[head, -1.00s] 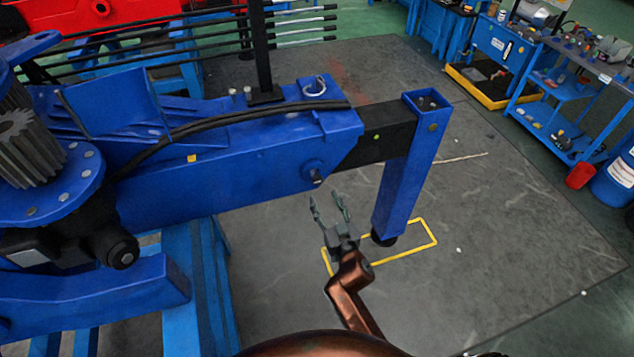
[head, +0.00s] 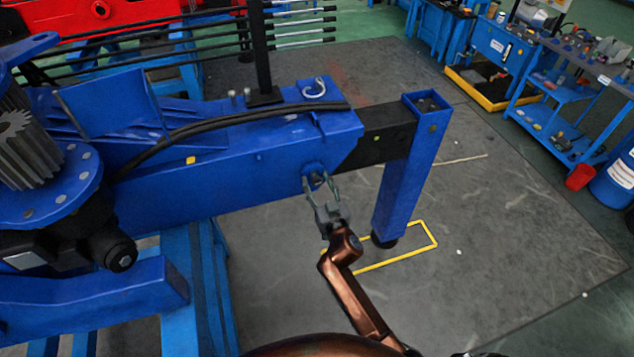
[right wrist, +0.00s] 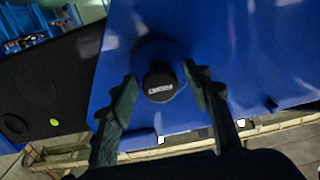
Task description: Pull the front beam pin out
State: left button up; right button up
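The front beam pin (right wrist: 160,82) shows in the right wrist view as a round black head with a small pale label. It sits in a round blue boss on the side of the blue beam (head: 220,180). In the head view the pin (head: 317,177) is partly covered by my fingers. My right gripper (head: 321,184) is open, with one finger on each side of the pin head; in the right wrist view its fingertips (right wrist: 160,80) flank the head with small gaps. My left gripper is not in view.
The blue outrigger leg (head: 403,180) stands to the right of my gripper, joined by a black inner beam (head: 385,135). A yellow outline (head: 400,255) marks the grey floor below. A blue cart (head: 570,100) stands far right.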

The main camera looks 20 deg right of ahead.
grip_shut()
dwell(0.3)
